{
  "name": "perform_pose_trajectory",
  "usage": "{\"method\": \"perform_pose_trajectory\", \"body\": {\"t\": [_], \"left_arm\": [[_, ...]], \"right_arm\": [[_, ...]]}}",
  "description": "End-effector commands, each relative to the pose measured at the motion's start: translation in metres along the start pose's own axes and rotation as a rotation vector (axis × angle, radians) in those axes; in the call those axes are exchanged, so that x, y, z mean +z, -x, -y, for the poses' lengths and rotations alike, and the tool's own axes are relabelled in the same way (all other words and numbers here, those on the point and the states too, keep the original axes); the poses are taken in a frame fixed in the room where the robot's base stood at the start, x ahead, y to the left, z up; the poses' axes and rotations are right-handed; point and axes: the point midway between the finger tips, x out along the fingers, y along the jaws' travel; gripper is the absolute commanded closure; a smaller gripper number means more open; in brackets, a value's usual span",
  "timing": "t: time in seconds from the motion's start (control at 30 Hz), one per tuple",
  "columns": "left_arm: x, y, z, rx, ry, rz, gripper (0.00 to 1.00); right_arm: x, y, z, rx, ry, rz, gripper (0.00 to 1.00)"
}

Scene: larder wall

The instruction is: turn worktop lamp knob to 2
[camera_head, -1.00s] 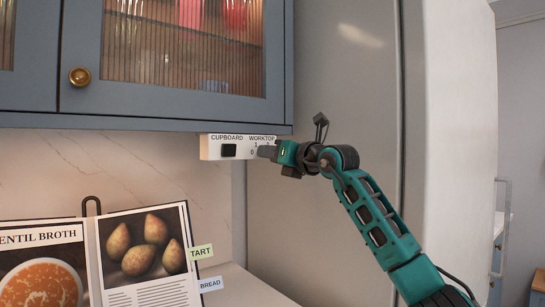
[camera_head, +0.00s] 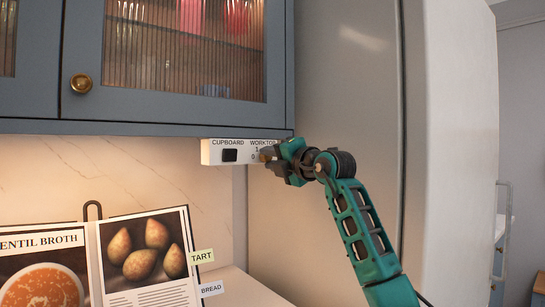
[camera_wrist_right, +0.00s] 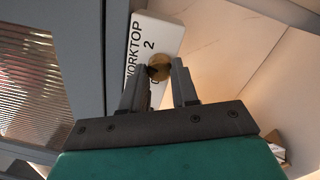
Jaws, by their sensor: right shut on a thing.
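The white switch box (camera_head: 208,152) hangs under the wall cupboard. It carries a black CUPBOARD switch (camera_head: 230,155) and the label WORKTOP, with marks 0 and 1 visible in the head view. My right gripper (camera_head: 267,154) is at the box's right part, shut on the worktop lamp knob. In the right wrist view the brass round knob (camera_wrist_right: 159,67) sits between the fingertips (camera_wrist_right: 160,72), near a printed 2. The fingers hide part of the dial, and I cannot tell which mark the knob points to. The wall below is lit warm. My left gripper is not in view.
The blue-grey cupboard (camera_head: 180,115) with a brass door knob (camera_head: 81,83) is right above the box. A tall grey panel (camera_head: 345,90) stands to the right. An open cookbook (camera_head: 145,255) stands on the worktop (camera_head: 245,290), lower left.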

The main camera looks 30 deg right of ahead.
Motion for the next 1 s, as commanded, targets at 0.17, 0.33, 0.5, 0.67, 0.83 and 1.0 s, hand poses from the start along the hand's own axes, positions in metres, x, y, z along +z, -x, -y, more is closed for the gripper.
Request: {"method": "perform_pose_trajectory", "body": {"t": [0.17, 0.33, 0.5, 0.67, 0.83, 1.0], "left_arm": [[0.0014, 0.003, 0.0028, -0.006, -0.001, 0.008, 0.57], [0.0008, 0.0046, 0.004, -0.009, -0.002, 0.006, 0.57], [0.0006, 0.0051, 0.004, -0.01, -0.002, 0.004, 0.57], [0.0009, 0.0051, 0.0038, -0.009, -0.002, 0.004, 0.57], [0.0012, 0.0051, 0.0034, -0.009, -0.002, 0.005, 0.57], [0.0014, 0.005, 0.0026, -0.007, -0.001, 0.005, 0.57]], "right_arm": [[-0.001, -0.0004, -0.0004, -0.006, -0.097, 0.001, 1.0], [-0.001, -0.0003, -0.0003, -0.008, -0.15, 0.005, 1.0], [-0.001, -0.0002, -0.0003, -0.009, -0.175, 0.006, 1.0], [-0.001, -0.0002, -0.0002, -0.009, -0.18, 0.007, 1.0], [-0.001, -0.0002, -0.0002, -0.009, -0.18, 0.006, 1.0], [-0.0009, -0.0002, -0.0003, -0.009, -0.18, 0.007, 0.62]]}}
